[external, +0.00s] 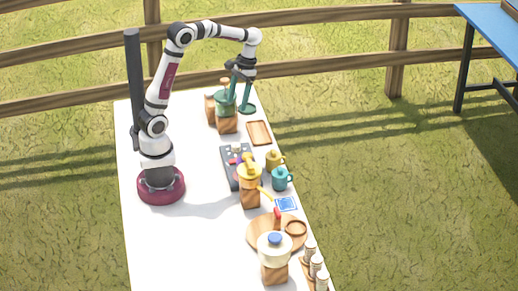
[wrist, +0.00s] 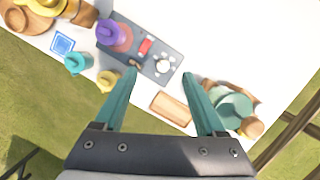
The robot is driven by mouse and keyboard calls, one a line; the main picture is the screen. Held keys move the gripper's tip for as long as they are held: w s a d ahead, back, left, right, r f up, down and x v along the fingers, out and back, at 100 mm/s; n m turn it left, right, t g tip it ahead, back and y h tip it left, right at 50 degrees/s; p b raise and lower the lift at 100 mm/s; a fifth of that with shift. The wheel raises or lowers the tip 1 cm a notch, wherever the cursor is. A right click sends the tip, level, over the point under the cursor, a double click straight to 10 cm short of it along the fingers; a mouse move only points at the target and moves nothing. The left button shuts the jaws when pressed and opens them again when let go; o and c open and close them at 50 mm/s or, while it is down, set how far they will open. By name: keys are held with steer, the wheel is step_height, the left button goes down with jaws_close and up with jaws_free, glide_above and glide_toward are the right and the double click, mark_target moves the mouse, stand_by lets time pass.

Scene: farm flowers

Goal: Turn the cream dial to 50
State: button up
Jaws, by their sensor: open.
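The cream dial (wrist: 163,66) is a small pale round knob on a dark grey panel (wrist: 172,48). In the external view the dial (external: 236,148) is at the panel's far end. My gripper (wrist: 160,76) is open and empty, with its teal fingers pointing down. In the wrist view the dial appears between the fingertips, apart from them. In the external view my gripper (external: 238,103) hangs above the far part of the table, beyond the panel.
The panel also carries a purple knob (wrist: 109,32) and a red switch (wrist: 145,46). A wooden tray (external: 259,133), a yellow mug (external: 274,160) and a teal mug (external: 281,179) stand beside it. A green grinder-like item (wrist: 234,108) is close to my right finger. The table (external: 190,235) is clear at left.

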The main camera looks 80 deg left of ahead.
mark_target(236, 144)
steer(key=w+a+f+n+h, duration=0.2)
steer(key=w+a+f+n, duration=0.2)
steer(key=a+f, duration=0.15)
steer(key=x, duration=1.4)
steer(key=shift+s+f, duration=0.35)
steer(key=shift+s, duration=0.05)
steer(key=shift+a, duration=0.1)
jaws_close()
